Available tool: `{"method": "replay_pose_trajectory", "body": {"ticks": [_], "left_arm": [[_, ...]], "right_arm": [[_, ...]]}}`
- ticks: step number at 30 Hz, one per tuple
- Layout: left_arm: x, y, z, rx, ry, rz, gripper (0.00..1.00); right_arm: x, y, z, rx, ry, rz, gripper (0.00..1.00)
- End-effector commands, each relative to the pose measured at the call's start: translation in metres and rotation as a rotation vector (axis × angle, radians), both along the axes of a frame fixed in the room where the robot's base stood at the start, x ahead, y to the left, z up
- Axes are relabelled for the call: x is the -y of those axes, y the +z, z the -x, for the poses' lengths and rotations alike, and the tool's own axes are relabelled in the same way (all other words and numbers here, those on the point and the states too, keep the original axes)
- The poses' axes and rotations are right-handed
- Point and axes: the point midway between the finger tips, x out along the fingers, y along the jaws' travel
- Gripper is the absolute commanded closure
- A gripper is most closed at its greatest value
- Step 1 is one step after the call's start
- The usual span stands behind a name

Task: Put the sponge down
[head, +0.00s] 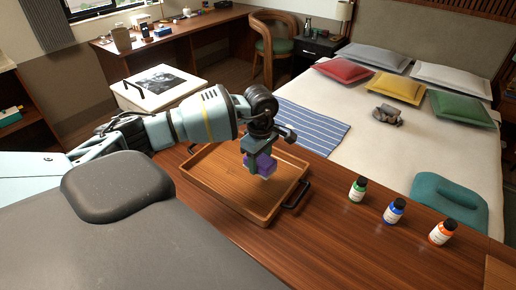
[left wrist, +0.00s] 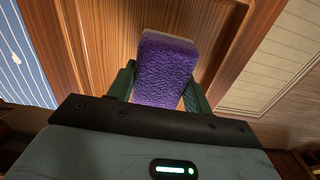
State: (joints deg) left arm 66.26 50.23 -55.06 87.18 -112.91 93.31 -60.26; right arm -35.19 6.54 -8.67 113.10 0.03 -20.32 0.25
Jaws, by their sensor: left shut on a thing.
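The purple sponge (head: 265,162) with a pale edge is held at the end of my left gripper (head: 258,157). In the left wrist view the sponge (left wrist: 166,72) sits between the two green fingers, and the gripper (left wrist: 160,90) is shut on it. In the head view the sponge is over the wooden tray (head: 222,197). Whether it touches the tray floor is hard to tell. My right gripper is not in view.
The tray, with black handles, sits on a wooden table (head: 330,222). The bed (head: 370,150) holds several cushions. The tray looks otherwise empty.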

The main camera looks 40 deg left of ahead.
Motion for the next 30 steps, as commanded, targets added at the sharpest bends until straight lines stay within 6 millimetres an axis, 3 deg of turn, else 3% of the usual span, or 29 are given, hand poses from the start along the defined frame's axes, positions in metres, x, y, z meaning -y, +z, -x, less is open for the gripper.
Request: {"method": "replay_pose_trajectory", "body": {"ticks": [4,7,12,15,21,30], "left_arm": [[0.026,0.011,0.008,0.006,-0.189,0.007,0.71],[0.056,0.022,0.022,0.011,-0.44,0.011,0.71],[0.107,0.042,0.061,0.013,-0.945,0.011,0.71],[0.129,0.051,0.085,0.011,-1.205,0.007,0.71],[0.149,0.061,0.116,0.003,-1.523,0.0,0.71],[0.153,0.063,0.122,0.0,-1.586,0.0,0.71]], "right_arm": [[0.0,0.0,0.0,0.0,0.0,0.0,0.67],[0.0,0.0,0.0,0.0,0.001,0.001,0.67],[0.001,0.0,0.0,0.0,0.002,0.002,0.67],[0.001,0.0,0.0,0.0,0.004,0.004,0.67],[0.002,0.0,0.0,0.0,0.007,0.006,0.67],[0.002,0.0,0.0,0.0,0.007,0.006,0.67]]}}
